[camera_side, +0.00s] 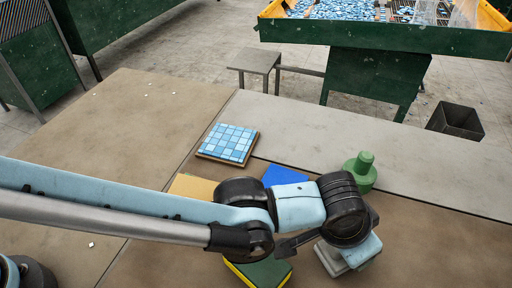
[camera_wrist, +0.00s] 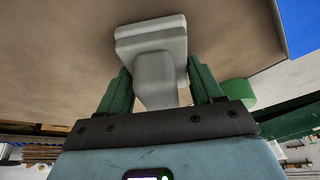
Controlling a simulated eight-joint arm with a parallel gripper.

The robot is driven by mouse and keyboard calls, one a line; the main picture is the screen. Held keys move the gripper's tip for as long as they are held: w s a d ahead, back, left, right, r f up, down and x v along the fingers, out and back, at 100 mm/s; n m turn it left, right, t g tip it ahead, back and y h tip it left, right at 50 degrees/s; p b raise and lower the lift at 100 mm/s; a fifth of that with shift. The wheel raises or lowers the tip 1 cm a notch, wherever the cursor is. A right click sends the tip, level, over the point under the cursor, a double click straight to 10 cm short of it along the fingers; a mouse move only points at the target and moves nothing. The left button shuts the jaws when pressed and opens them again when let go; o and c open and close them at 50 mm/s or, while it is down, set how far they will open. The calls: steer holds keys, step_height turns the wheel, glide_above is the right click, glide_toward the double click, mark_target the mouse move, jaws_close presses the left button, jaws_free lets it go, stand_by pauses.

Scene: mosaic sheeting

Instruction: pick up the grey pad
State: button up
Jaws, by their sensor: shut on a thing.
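The grey pad (camera_wrist: 152,42) is a pale block with a wide flat part and a narrower grip. In the wrist view the grip sits between the two green fingers of my gripper (camera_wrist: 161,80), which is shut on it. In the side view the grey pad (camera_side: 331,259) shows at lower right, partly hidden by my wrist, and the fingertips are hidden. I cannot tell whether the pad touches the table.
A green knobbed tool (camera_side: 361,172) stands close behind my wrist. A blue sheet (camera_side: 284,174), a tan piece (camera_side: 193,187) and a yellow-edged green sponge (camera_side: 263,273) lie around my arm. A blue mosaic tile (camera_side: 229,143) lies farther back. The grey tabletop strip (camera_side: 330,135) is mostly clear.

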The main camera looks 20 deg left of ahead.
step_height(320, 180, up, 10)
steer(key=shift+r, duration=0.1)
stand_by(0.4)
